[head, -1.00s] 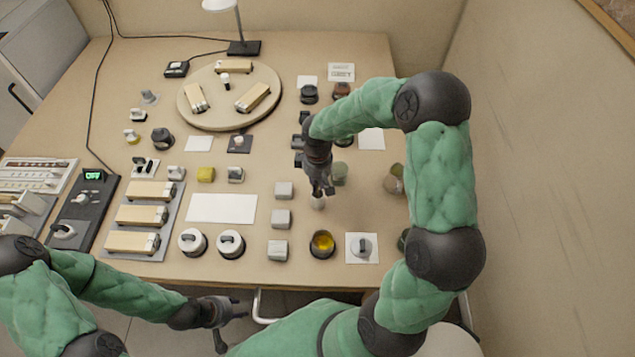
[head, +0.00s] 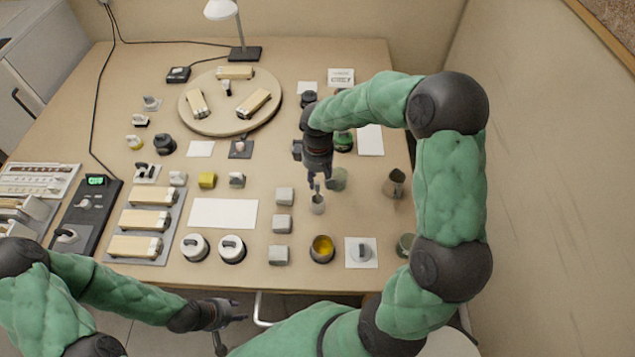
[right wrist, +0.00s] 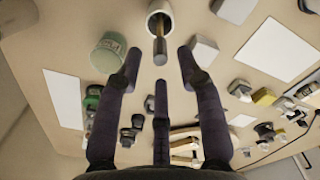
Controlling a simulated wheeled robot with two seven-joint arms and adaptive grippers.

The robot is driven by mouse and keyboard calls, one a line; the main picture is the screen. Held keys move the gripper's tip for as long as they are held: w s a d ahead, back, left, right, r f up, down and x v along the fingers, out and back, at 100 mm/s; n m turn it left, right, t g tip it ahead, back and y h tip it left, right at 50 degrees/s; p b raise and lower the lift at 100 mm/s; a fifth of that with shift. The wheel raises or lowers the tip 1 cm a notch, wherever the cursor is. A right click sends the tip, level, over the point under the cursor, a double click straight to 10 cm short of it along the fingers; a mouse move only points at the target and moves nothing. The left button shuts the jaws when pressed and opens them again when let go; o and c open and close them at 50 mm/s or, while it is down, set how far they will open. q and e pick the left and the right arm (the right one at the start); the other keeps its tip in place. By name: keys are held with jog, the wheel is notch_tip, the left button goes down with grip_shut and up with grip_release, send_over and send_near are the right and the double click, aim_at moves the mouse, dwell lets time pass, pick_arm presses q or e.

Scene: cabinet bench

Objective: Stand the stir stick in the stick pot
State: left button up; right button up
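The stick pot (head: 318,205) is a small pale cup on the bench, right of the table's middle. The stir stick (head: 317,187) stands in it, its upper part rising above the rim. In the right wrist view the stick (right wrist: 160,48) comes out of the white pot (right wrist: 154,8) and ends near the fingertips. My right gripper (head: 319,180) is above the pot. Its fingers (right wrist: 160,62) are spread, with visible gaps between them and the stick. The stick's lower end is hidden inside the pot. My left gripper (head: 232,325) is open and empty off the bench's front edge.
A green-grey jar (head: 339,179) stands close beside the pot. A brown pitcher (head: 395,183) is further right. Grey blocks (head: 281,224) and a bowl with yellow contents (head: 322,248) are nearer the front. A white sheet (head: 223,213) lies left. A round board (head: 205,122) is at the back.

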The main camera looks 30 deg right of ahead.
notch_tip(320, 180, up, 6)
jog(key=shift+f+p, duration=0.1)
jog(key=shift+p, duration=0.5)
